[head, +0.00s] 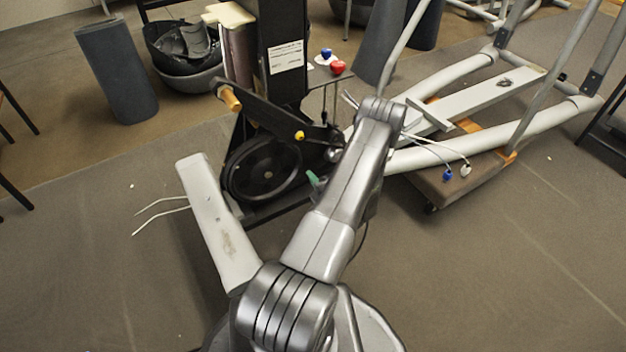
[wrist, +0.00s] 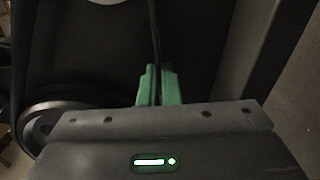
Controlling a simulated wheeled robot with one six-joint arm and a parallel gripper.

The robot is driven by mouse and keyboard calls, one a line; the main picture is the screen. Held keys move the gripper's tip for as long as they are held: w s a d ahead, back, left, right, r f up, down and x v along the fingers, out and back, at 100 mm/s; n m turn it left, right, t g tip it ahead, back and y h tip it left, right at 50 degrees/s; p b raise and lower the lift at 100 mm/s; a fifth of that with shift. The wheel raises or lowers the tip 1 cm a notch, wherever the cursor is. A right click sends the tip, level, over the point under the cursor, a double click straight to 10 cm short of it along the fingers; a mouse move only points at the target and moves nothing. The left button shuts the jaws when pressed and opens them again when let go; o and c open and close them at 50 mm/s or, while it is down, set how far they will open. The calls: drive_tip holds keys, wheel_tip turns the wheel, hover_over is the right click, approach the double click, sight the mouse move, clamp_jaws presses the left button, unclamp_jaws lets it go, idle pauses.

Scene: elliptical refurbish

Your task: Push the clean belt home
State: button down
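My gripper's green fingertips (wrist: 158,86) stand close together in the wrist view, on both sides of a thin dark strip (wrist: 156,40) that looks like the belt seen edge-on. The strip runs up from between them to the top edge. In the head view a green fingertip of my gripper (head: 313,179) shows just right of the black wheel (head: 262,170) on the elliptical's drive unit. My arm hides most of the gripper and the small parts behind it. The belt cannot be made out clearly in the head view. A round grey part (wrist: 50,118) shows at left in the wrist view.
The black upright (head: 283,50) rises behind the wheel, with a crank arm (head: 275,115) across it. A pale frame leg (head: 215,215) lies at left. The long pale frame (head: 490,125) rests on a wooden dolly (head: 460,185) at right. Floor at lower right is clear.

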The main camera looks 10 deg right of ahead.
drive_tip(key=c, duration=1.6)
unclamp_jaws()
drive_tip(key=shift+o, duration=0.2)
drive_tip(key=p+v, duration=0.3)
drive_tip(key=v, duration=1)
drive_tip(key=shift+s, duration=0.4)
drive_tip(key=b+x, duration=0.3)
drive_tip(key=x, duration=1)
drive_tip(key=shift+w, duration=0.4)
drive_tip(key=shift+s, duration=0.1)
drive_tip(key=shift+s, duration=0.1)
